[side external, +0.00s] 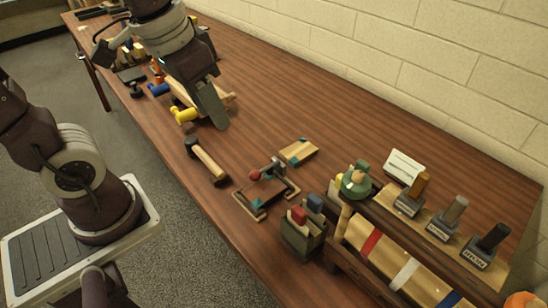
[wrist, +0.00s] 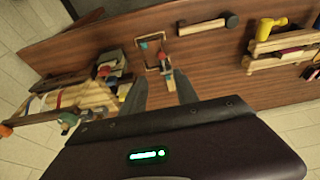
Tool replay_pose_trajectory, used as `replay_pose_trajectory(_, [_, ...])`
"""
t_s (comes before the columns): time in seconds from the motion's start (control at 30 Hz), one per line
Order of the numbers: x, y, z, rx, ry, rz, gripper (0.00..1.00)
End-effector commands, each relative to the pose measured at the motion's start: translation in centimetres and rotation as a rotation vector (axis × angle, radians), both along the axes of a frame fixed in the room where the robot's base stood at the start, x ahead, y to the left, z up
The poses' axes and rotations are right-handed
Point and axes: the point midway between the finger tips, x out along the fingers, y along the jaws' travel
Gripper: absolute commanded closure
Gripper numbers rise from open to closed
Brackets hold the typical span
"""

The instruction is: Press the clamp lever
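The clamp (side external: 265,203) is a small wooden frame with teal parts, lying on the table at the middle of the side view. Its lever ends in a red ball knob (side external: 254,175) above the frame.
A dark-headed mallet (side external: 208,161) lies left of the clamp. A small wooden board (side external: 299,151) is behind it. A green box of blocks (side external: 302,238) and a rack of rolls (side external: 395,265) stand to the right. Bare table lies behind the board.

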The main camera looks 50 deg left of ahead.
Motion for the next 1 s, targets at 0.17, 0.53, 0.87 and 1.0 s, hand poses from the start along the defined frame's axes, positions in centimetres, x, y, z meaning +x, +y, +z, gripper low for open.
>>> replay_pose_trajectory(0.17, [-5.5,0.0,2.2,0.002,-0.155,0.001,0.64])
replay_pose_trajectory(0.53, [-6.9,0.0,2.4,0.003,-0.194,0.001,0.7])
replay_pose_trajectory(0.87, [6.6,11.6,3.1,0.094,-0.473,0.498,1.0])
replay_pose_trajectory(1.0, [13.9,16.0,0.7,-0.08,-0.613,0.634,1.0])
